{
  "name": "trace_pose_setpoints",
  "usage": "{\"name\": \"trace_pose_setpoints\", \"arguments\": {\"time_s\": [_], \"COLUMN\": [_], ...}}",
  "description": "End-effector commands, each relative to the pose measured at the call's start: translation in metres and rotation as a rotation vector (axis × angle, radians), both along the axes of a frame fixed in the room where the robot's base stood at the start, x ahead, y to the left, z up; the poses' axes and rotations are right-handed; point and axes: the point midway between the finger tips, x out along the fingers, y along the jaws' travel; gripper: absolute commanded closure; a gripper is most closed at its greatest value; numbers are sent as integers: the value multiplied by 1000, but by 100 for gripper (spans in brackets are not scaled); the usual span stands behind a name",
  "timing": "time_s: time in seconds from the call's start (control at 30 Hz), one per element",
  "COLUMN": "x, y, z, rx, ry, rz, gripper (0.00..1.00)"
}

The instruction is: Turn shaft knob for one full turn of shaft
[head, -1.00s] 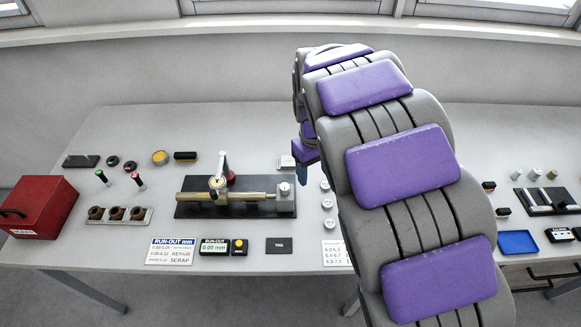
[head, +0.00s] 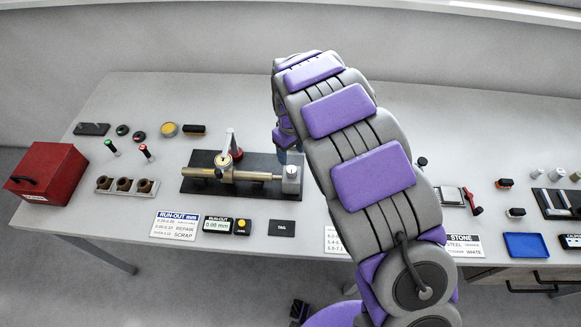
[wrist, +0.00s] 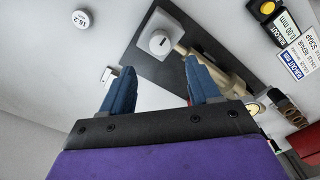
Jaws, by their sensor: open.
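The shaft (head: 245,175) is a brass-coloured bar lying across a dark base plate (head: 215,188), with a dial gauge (head: 222,160) on a stand over its left part. At its right end is a pale grey block with a round knob (head: 292,171); in the wrist view the knob (wrist: 160,42) shows a small dark mark on its face. My gripper (wrist: 155,85) has two blue fingers, spread apart with nothing between them. The knob lies beyond the fingertips, apart from them. In the head view my arm hides most of the gripper, just behind the knob.
A red box (head: 47,172) stands at the table's left. A run-out readout (head: 216,225), a yellow-button box (head: 242,227) and a dark tag pad (head: 282,228) lie in front of the base plate. A blue tray (head: 527,245) is at the right.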

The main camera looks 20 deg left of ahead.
Motion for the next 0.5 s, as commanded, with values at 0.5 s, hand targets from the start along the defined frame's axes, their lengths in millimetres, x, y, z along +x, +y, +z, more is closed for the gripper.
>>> {"name": "trace_pose_setpoints", "arguments": {"time_s": [0.5], "x": [0], "y": [2], "z": [-83], "rx": [-1], "ry": [-2], "rz": [0], "gripper": [39]}}
